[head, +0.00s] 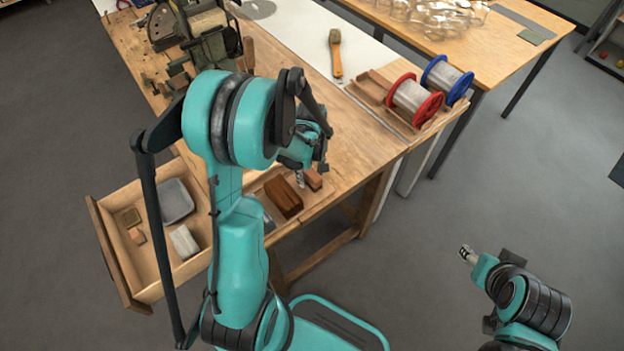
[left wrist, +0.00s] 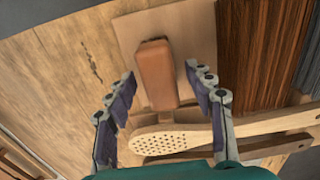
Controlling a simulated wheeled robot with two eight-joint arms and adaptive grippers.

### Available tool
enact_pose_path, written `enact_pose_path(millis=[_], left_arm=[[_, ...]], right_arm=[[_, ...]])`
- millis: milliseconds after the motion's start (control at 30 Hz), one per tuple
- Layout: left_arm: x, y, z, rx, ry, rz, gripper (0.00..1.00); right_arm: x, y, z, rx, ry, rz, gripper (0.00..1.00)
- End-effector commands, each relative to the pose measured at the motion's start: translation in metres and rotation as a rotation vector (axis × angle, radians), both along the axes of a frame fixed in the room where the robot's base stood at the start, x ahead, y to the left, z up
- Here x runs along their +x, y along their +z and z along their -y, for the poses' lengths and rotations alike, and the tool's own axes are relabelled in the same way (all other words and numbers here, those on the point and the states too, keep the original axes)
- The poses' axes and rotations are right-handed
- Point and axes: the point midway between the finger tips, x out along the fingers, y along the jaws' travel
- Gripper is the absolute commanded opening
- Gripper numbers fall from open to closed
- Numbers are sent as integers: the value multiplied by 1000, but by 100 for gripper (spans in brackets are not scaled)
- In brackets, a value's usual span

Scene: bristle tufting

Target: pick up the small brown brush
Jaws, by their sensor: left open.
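A small reddish-brown block with rounded edges, which looks like the small brown brush (left wrist: 155,72), lies on a pale board in the left wrist view. It also shows in the head view (head: 313,181), close to my left gripper (head: 301,178). In the left wrist view my left gripper (left wrist: 163,90) is open, with one finger on each side of the block's near part. I cannot tell how high the fingers are above it; no bristles show. My right gripper (head: 467,254) is far to the right, over the floor, and too small to judge.
A perforated wooden paddle (left wrist: 170,138) lies just in front of the block. An open drawer (head: 118,262) stands left; wire spools (head: 414,98) stand on the far right bench.

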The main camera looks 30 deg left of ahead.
Motion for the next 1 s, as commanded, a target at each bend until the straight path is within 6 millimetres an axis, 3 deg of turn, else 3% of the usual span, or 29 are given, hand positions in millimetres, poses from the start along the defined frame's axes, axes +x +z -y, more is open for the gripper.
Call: enact_pose_path(millis=[67, 100, 300, 667, 867, 1000], left_arm=[[0, 1, 0, 0, 0, 0, 53], [0, 1, 0, 0, 0, 0, 48], [0, 1, 0, 0, 0, 0, 0], [0, 4, 0, 0, 0, 0, 0], [0, 26, 0, 0, 0, 0, 0], [-7, 52, 6, 0, -3, 0, 0]], right_arm=[[0, 1, 0, 0, 0, 0, 49], [0, 1, 0, 0, 0, 0, 49], [0, 1, 0, 0, 0, 0, 49], [0, 3, 0, 0, 0, 0, 49], [0, 13, 0, 0, 0, 0, 49], [0, 25, 0, 0, 0, 0, 49]])
